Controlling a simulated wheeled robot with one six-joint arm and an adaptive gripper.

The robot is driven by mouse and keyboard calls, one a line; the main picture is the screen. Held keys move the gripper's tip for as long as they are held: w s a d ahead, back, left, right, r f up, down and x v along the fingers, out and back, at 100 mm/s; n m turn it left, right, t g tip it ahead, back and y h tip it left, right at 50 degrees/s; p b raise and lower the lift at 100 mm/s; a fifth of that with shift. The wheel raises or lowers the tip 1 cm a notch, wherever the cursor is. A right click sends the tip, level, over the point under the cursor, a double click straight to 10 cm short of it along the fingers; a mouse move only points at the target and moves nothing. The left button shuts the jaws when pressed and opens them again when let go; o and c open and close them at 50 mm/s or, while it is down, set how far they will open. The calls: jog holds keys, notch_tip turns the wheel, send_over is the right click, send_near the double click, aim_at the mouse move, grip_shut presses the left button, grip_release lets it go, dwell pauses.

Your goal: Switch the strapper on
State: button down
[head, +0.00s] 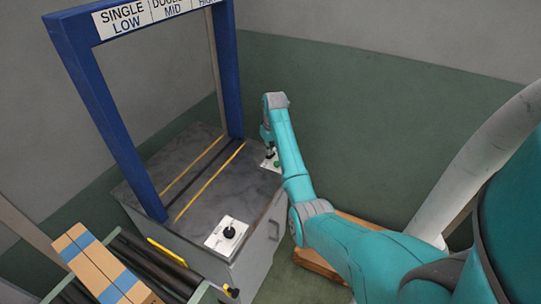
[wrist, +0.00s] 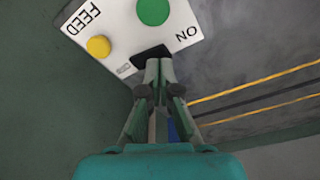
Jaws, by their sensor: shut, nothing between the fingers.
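The strapper is a blue arch (head: 91,95) on a grey-topped cabinet (head: 195,170). A white panel (wrist: 115,38) at the cabinet's far right corner carries a round green button (wrist: 153,10) near the word ON and a yellow button (wrist: 98,46) near FEED. A black part (wrist: 152,53) sits at the panel's edge. My gripper (wrist: 159,65) is shut and empty, its fingertips over or against this black part; I cannot tell if they touch. In the head view, my gripper (head: 268,150) is above the panel (head: 272,166) and partly hides it.
A second white plate (head: 227,238) with a black knob (head: 229,232) sits on the cabinet's near corner. A roller conveyor (head: 160,270) with a cardboard box banded in blue (head: 100,265) stands at lower left. A wooden pallet (head: 318,262) lies behind my arm.

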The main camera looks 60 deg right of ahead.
aim_at(270, 157)
jog(key=shift+f, duration=0.95)
dwell(0.6)
jog(key=shift+r, duration=3.5)
